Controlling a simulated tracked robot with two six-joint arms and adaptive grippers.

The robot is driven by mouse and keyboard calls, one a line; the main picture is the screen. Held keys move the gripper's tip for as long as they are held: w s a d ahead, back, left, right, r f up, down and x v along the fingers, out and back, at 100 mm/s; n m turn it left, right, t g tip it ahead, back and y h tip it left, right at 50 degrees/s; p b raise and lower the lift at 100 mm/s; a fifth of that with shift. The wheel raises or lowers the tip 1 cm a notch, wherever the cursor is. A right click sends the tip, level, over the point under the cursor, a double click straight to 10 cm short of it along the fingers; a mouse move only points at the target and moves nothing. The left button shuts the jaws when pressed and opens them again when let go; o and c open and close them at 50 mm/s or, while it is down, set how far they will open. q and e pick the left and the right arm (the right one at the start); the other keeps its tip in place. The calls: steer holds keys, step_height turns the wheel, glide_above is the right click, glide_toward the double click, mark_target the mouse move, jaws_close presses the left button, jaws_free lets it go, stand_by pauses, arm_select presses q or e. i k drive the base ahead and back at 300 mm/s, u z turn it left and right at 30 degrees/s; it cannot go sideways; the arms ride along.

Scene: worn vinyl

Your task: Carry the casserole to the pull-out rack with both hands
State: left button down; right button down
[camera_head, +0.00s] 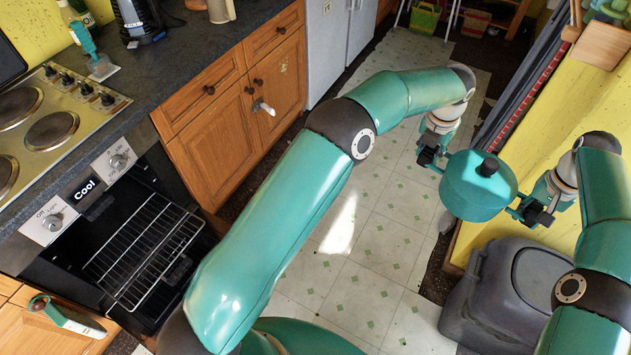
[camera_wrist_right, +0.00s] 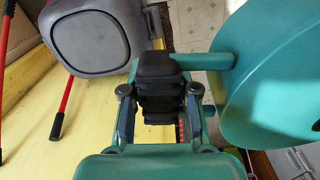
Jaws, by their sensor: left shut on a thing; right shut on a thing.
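The casserole (camera_head: 470,200) is a teal lidded pot with a dark knob, held up off the floor at the right of the head view. Its rounded side also shows at the right of the right wrist view (camera_wrist_right: 280,85). My left gripper (camera_head: 432,160) is shut on its left side handle, which is mostly hidden. My right gripper (camera_head: 533,212) is shut on the handle at the other side; its dark fingers (camera_wrist_right: 158,85) also show in the wrist view. The pull-out rack (camera_head: 145,250) is a wire grid in the open oven at the left, with nothing visible on it.
A dark grey bin (camera_head: 470,305) stands below the casserole, by the yellow wall. Tiled floor (camera_head: 385,240) lies clear between it and the wooden cabinets (camera_head: 235,125). The hob (camera_head: 55,115) and counter are above the oven. A green-handled tool (camera_head: 65,318) lies left of the oven's front.

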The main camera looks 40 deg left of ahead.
mark_target(152, 251)
steer(key=z, duration=1.75)
steer(key=i, duration=0.15)
steer(key=u, duration=2.65)
steer(key=i, duration=0.25)
steer(key=u, duration=1.8)
steer(key=k, duration=0.55)
steer(key=u, duration=0.2)
steer(key=i, duration=0.45)
